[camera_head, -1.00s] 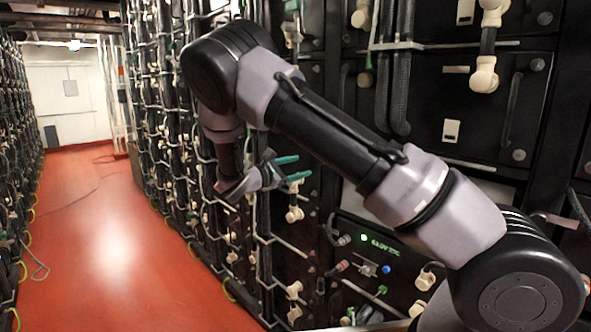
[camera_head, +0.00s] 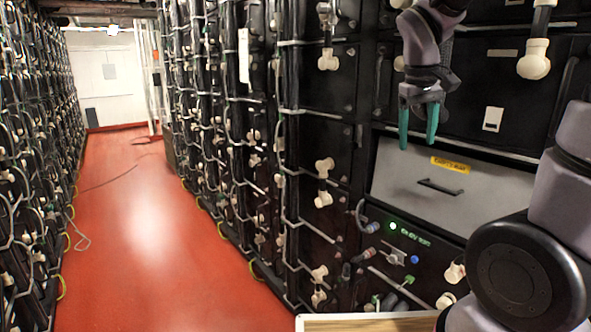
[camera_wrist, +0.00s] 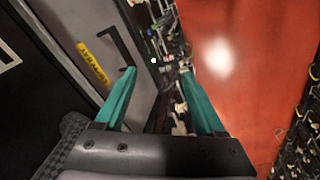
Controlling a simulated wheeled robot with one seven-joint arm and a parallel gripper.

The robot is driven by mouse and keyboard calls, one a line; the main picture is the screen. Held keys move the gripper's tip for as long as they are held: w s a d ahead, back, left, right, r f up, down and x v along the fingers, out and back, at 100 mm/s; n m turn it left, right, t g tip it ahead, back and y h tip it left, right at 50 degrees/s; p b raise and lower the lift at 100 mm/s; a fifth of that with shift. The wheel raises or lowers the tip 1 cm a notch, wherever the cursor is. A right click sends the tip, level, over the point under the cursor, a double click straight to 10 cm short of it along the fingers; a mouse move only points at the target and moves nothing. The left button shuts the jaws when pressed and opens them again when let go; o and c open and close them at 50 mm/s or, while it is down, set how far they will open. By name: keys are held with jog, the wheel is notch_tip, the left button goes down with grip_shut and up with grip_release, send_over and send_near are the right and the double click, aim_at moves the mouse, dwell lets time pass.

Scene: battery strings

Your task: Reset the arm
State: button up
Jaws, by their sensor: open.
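My gripper (camera_head: 418,124) hangs at the upper right of the head view with its two teal fingers pointing down. The fingers are apart with nothing between them. It is in front of the rack, just above a light grey drawer panel (camera_head: 405,190) with a yellow label and a dark handle. In the wrist view, my gripper (camera_wrist: 163,92) shows both teal fingers spread wide. The grey panel (camera_wrist: 97,30) lies to the left there and the red floor to the right.
Black battery racks (camera_head: 330,130) with cables and white connectors line the right side. Another rack (camera_head: 30,140) lines the left. The red aisle floor (camera_head: 150,230) between them is mostly clear, with a loose cable (camera_head: 110,182). A wooden-edged surface (camera_head: 365,322) shows at the bottom.

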jog(key=s+a+r+m+t+y, duration=0.2)
jog(key=s+r+m+t, duration=0.3)
jog(key=s, duration=0.6)
notch_tip(320, 180, up, 2)
jog(key=shift+a+r+m+y, duration=0.15)
jog(key=shift+a+m+y, duration=0.15)
jog(key=shift+m+y, duration=0.35)
